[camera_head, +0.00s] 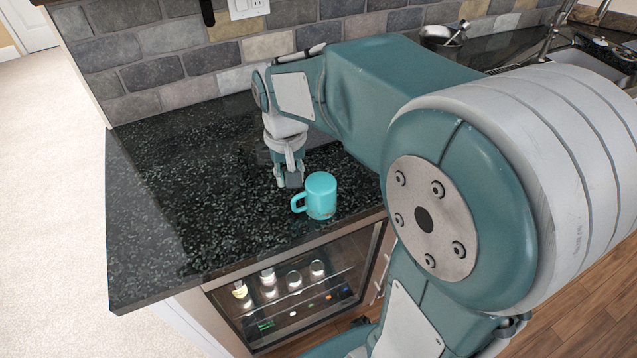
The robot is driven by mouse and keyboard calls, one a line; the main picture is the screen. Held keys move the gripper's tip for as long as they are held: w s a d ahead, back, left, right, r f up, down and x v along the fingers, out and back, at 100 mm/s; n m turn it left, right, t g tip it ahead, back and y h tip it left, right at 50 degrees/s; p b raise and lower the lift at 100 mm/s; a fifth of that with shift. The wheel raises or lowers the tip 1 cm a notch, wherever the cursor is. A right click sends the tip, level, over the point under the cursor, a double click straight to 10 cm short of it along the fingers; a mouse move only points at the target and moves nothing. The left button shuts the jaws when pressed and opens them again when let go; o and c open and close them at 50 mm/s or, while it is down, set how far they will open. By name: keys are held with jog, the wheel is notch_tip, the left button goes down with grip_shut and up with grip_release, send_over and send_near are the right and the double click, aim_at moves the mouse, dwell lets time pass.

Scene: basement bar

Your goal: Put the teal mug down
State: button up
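The teal mug (321,196) is near the front edge of the dark speckled counter (190,200). It looks roughly upright, with its handle on the left side. I cannot tell whether its base touches the counter or is slightly above it. My gripper (289,182) points down just left of and behind the mug, its tips close to the handle. The fingers are small and dark here, so I cannot tell whether they are open, shut or touching the handle.
The counter left of the mug is clear. A brick wall (190,75) with an outlet stands behind. A glass-fronted cooler (295,290) with bottles and cans is below the front edge. A metal pan (440,36) and a sink (590,65) are at the far right.

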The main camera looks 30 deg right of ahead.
aim_at(294, 213)
jog(key=f, duration=0.4)
jog(key=shift+d, duration=0.25)
jog(key=f, duration=0.5)
jog(key=shift+a+f, duration=0.2)
jog(key=shift+f, duration=0.15)
grip_shut()
